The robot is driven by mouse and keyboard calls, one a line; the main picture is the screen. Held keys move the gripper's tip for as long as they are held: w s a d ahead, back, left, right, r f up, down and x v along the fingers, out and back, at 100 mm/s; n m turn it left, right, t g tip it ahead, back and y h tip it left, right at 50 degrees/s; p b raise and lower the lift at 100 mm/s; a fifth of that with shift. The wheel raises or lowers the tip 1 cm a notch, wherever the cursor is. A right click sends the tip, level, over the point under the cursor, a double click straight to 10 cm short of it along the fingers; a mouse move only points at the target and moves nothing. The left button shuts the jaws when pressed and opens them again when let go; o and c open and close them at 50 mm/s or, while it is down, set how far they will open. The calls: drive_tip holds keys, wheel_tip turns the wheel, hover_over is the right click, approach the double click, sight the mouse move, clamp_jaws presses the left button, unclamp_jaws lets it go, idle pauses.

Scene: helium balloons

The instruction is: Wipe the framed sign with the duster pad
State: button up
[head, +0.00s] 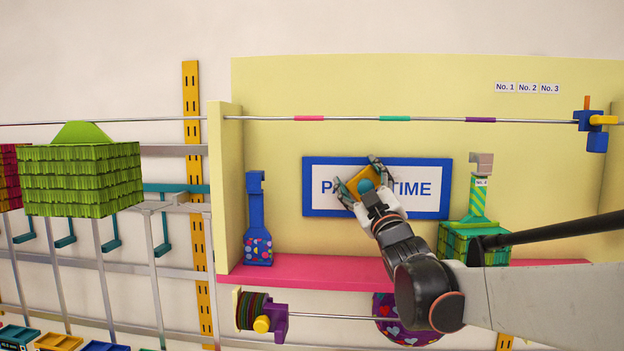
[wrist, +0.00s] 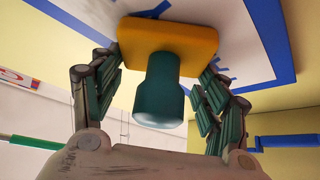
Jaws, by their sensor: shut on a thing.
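The framed sign (head: 427,203) hangs on the yellow back panel. It is white with a blue frame and blue letters, of which "P" and "TIME" show in the head view. My gripper (head: 363,182) is in front of the sign's middle and hides some letters. It is shut on the duster pad (head: 368,177), a yellow-orange block with a teal knob. In the wrist view the pad (wrist: 168,45) sits between the fingers, its knob (wrist: 160,90) toward the palm. The pad is at the sign's face (wrist: 215,22); whether it touches is hard to tell.
A pink shelf (head: 320,268) runs below the sign. A blue bottle-shaped item (head: 257,225) stands on it at left, a green box with a striped neck (head: 478,205) at right. A metal rod (head: 345,119) crosses above. A green fringed box (head: 80,178) is at far left.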

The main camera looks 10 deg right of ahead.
drive_tip(key=shift+s+d, duration=0.2)
drive_tip(key=shift+d, duration=0.5)
drive_tip(key=shift+s+d, duration=0.2)
drive_tip(key=shift+d, duration=0.5)
drive_tip(key=shift+s+d, duration=0.4)
drive_tip(key=shift+d, duration=0.55)
drive_tip(key=shift+s+d, duration=0.45)
drive_tip(key=shift+d, duration=0.45)
drive_tip(key=shift+s+d, duration=0.4)
drive_tip(key=shift+d, duration=1.1)
drive_tip(key=shift+w, duration=0.15)
